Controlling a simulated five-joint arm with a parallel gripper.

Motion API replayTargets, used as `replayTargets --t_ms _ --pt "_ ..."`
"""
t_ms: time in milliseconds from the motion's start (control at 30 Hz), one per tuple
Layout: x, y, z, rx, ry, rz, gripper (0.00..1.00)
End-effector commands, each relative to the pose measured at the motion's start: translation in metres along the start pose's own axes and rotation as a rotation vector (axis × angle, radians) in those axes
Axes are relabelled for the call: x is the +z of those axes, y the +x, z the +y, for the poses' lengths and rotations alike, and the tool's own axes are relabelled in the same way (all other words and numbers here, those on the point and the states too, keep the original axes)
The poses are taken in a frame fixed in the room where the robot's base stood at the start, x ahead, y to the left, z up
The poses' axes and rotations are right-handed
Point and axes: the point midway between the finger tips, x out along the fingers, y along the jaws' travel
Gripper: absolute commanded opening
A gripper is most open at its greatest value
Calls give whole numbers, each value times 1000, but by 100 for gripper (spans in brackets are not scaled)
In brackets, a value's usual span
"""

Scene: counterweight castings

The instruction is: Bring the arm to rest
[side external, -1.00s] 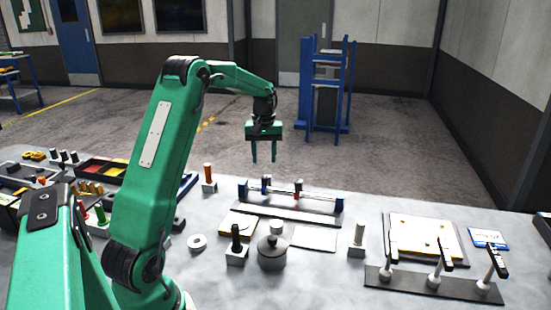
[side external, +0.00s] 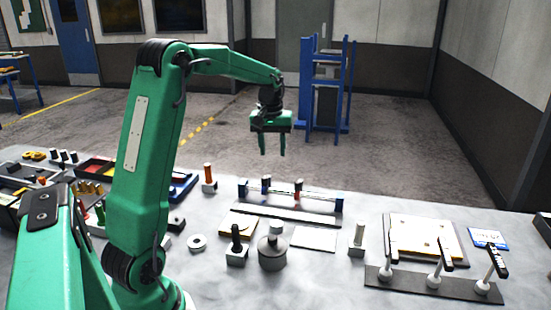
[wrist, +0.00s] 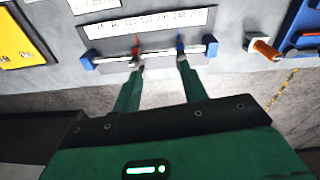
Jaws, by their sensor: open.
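My green arm reaches out over the grey bench. My gripper (side external: 272,152) hangs from its end with the fingers pointing down, open and empty, above the far edge of the bench. In the side view it is above and behind a rail with blue end blocks (side external: 290,193), apart from it. In the wrist view my two green fingers (wrist: 159,85) stand apart with nothing between them. The same rail (wrist: 150,55) lies beyond them, with a red and a blue slider and a printed scale strip.
A grey lidded pot (side external: 272,253), a black-handled block (side external: 236,245) and a white ring (side external: 197,242) stand on the bench. Toggle clamps on a dark base (side external: 430,284) stand at the front right. A blue rack (side external: 325,90) stands on the floor behind. The air around my gripper is clear.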

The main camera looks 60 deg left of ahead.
Motion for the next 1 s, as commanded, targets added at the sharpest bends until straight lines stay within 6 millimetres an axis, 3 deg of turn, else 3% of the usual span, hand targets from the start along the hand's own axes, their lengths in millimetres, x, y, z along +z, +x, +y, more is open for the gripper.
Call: replayTargets --t_ms 200,500,1000 --pt "48 -35 20 30 134 58 43" --pt "117 -66 34 72 316 132 43" --pt "228 -86 27 149 610 260 43"
